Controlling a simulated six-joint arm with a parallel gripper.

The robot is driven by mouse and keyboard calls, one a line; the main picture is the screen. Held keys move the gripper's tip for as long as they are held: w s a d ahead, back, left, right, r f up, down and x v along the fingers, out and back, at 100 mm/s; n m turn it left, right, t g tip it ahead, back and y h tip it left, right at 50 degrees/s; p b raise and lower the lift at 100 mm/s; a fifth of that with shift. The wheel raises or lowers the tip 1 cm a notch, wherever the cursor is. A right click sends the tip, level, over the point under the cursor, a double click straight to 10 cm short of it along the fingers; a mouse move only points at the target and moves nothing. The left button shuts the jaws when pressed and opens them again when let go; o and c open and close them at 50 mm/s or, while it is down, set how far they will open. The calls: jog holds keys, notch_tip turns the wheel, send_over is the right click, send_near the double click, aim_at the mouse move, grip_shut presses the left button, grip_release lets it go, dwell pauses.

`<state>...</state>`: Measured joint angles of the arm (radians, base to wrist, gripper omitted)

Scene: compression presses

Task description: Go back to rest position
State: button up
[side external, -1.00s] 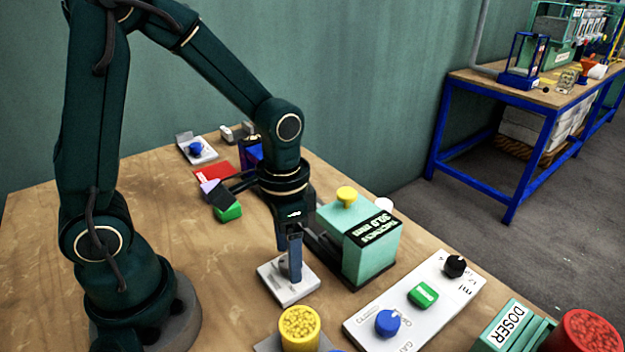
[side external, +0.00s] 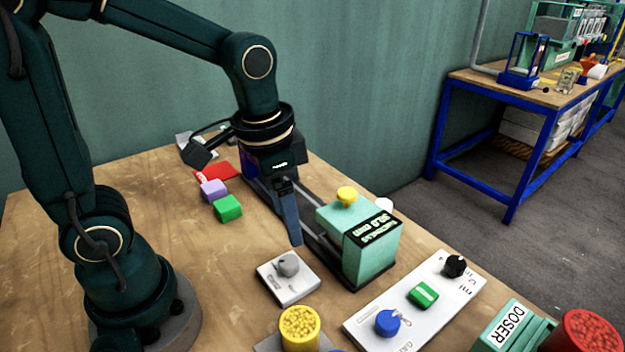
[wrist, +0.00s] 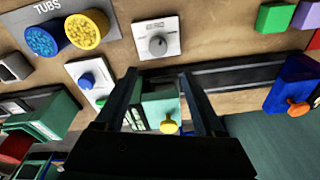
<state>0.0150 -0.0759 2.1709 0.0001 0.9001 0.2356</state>
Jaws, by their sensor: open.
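My gripper (side external: 288,215) is open and empty, raised above the dark rail between the grey-knob plate and the green press block. In the wrist view its two fingers (wrist: 165,85) point past the press block, apart from each other. The green press block (side external: 368,245) with a yellow knob (side external: 347,196) and a thickness label stands on the rail. The white plate (side external: 290,290) with a grey knob (side external: 288,264) lies in front, clear of the fingers; it also shows in the wrist view (wrist: 140,45).
A control panel (side external: 370,338), a yellow tub (side external: 300,328), a red tub (side external: 582,335) and the doser (side external: 508,330) stand at the front. The wall is behind.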

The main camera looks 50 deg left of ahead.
jog(key=s+r+n+t, duration=0.2)
jog(key=s+r+t, duration=0.2)
jog(key=s, duration=0.1)
jog(key=shift+s+a+n, duration=0.2)
jog(key=shift+s+n, duration=0.2)
